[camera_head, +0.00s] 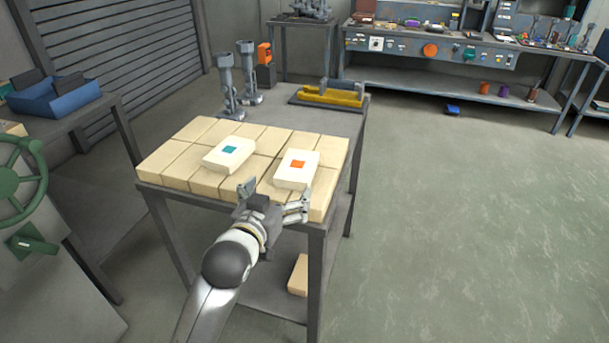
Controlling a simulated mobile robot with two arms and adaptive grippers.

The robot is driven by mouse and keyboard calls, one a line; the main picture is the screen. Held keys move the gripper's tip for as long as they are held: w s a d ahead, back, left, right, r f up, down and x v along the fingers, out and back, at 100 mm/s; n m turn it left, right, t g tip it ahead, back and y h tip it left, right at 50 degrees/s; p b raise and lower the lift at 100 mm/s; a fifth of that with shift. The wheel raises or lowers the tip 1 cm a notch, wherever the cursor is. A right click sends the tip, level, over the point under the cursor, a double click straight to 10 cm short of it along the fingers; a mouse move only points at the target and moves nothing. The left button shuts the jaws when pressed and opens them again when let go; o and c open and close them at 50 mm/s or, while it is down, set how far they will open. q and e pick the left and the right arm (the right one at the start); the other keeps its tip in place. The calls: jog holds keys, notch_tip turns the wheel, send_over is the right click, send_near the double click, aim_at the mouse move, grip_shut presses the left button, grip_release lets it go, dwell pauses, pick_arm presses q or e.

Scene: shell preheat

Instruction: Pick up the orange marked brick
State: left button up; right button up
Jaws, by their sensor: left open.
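The orange marked brick (297,175) is a cream block with an orange square on top. It lies on a layer of plain cream bricks (180,161) on a grey metal table. A similar brick with a teal square (229,153) lies to its left. My left gripper (273,195) is open and empty at the table's front edge, just in front of the orange marked brick. Its right finger is close to the brick's front edge; I cannot tell whether they touch. My right gripper is not in view.
Grey metal fittings (228,88) and a yellow tool (331,95) stand at the table's back. A loose brick (299,275) lies on the lower shelf. A green handwheel (20,180) is at the far left. The floor to the right is clear.

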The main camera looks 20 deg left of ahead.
aim_at(298, 164)
pick_arm(q)
jog(key=shift+w+r, duration=0.35)
jog(key=shift+r, duration=0.15)
jog(key=shift+w, duration=0.4)
jog(key=shift+w+d+f+p, duration=0.1)
jog(key=shift+w+f+p, duration=0.2)
jog(key=shift+w, duration=1.25)
jog(key=shift+w+d+f+p, duration=0.1)
jog(key=shift+w+f, duration=0.3)
jog(key=shift+w, duration=1.1)
jog(key=shift+w+d+f+p, duration=0.1)
jog(key=shift+w+f+p, duration=0.2)
jog(key=shift+w, duration=1.25)
jog(key=c, duration=1.3)
